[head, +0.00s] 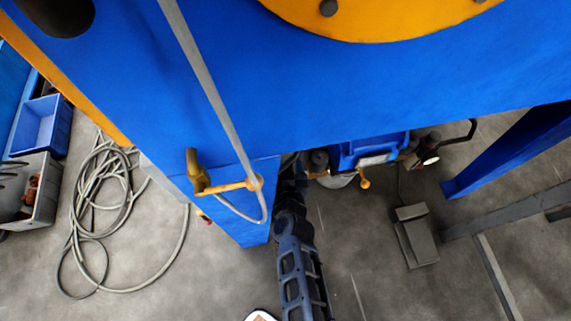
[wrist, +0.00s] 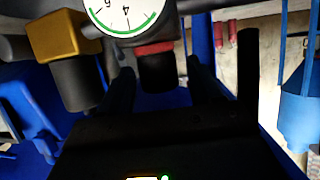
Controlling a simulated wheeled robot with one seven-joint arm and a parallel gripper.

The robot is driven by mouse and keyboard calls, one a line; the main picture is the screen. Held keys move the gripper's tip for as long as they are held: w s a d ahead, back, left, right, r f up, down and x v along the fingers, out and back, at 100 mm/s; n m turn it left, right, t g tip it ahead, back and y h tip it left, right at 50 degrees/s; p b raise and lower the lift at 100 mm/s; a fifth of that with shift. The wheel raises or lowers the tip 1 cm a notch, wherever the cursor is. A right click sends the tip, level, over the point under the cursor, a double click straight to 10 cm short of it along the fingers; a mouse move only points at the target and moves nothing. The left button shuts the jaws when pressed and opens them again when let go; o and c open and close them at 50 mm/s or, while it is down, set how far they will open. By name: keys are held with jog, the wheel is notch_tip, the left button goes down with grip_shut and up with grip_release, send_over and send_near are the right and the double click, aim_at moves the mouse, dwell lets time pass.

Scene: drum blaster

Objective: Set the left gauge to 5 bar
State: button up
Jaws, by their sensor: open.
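A round white gauge (wrist: 122,14) with a green arc and black numerals shows at the top of the wrist view, cut off by the frame edge. In the head view, my arm reaches up beside the blue panel and the gripper is hard to make out.
A brass-coloured block (wrist: 64,36) with a black cylinder (wrist: 77,82) sits left of my gripper. A blue unit (head: 370,150) with fittings is right of my arm. A grey pedal box (head: 416,236) and a coiled hose (head: 128,195) lie on the floor.

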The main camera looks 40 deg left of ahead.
jog(key=r+p, duration=0.4)
jog(key=shift+d+r, duration=0.25)
jog(key=shift+r, duration=0.05)
jog(key=d+r+p, duration=0.4)
jog(key=d+r, duration=0.2)
jog(key=d, duration=0.5)
jog(key=shift+d, duration=0.1)
jog(key=shift+f, duration=0.1)
jog(key=n+g+b, duration=0.9)
jog(key=g+b, duration=0.1)
jog(key=b, duration=0.5)
send_near(287, 167)
jog(key=x, duration=0.3)
jog(key=b+x, duration=0.3)
jog(key=x, duration=0.4)
jog(key=shift+a+f, duration=0.1)
jog(key=shift+a, duration=0.2)
